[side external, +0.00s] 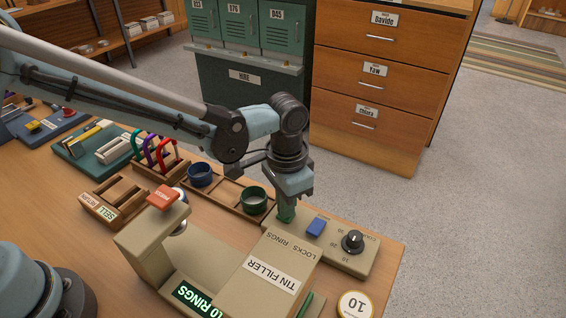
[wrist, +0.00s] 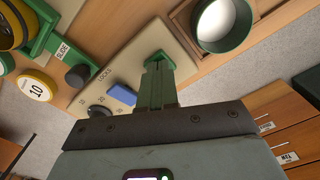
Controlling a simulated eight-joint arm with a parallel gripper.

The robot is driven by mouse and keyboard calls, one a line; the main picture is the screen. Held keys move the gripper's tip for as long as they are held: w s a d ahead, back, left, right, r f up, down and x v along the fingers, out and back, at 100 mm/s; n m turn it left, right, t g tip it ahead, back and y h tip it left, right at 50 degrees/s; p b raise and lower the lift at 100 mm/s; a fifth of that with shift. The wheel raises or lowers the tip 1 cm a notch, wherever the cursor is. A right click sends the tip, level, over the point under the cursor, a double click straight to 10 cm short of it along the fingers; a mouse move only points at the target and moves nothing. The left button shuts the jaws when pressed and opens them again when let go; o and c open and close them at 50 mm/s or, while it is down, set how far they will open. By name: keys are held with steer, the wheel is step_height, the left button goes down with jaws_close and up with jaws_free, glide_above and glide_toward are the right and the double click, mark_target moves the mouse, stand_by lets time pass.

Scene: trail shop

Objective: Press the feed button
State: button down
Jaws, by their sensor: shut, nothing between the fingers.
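My gripper (side external: 286,214) is shut and empty, pointing down over the control strip at the back of the tin filler (side external: 258,280). In the wrist view my gripper's fingers (wrist: 157,66) end at a bright green piece (wrist: 163,58) on the beige panel; I cannot tell whether they touch it. A blue button (side external: 316,227) sits just right of the fingers, and it also shows in the wrist view (wrist: 121,94). A black dial (side external: 352,241) is farther right. "LOCKS" and "RINGS" are printed nearby. I can read no feed label on any button.
An orange press pad (side external: 163,197) tops the filler's left post. The green display (side external: 198,299) reads "10 RINGS". A wooden tray (side external: 229,190) with a blue ring tin (side external: 201,174) and a green ring tin (side external: 254,200) lies behind. A round "10" tin (side external: 355,304) is at front right.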

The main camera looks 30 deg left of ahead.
stand_by(0.7)
steer(key=shift+r, duration=1.3)
steer(key=shift+r, duration=0.1)
steer(key=shift+r, duration=2.4)
steer(key=s+a+r+n+t, duration=0.1)
steer(key=s+a+n+t, duration=0.2)
steer(key=a, duration=0.8)
steer(key=s+a+r+n+t, duration=0.2)
steer(key=s+a, duration=0.4)
steer(key=a, duration=0.5)
steer(key=shift+a+r+n+t, duration=0.2)
steer(key=shift+n+t, duration=0.3)
steer(key=shift+t, duration=0.6)
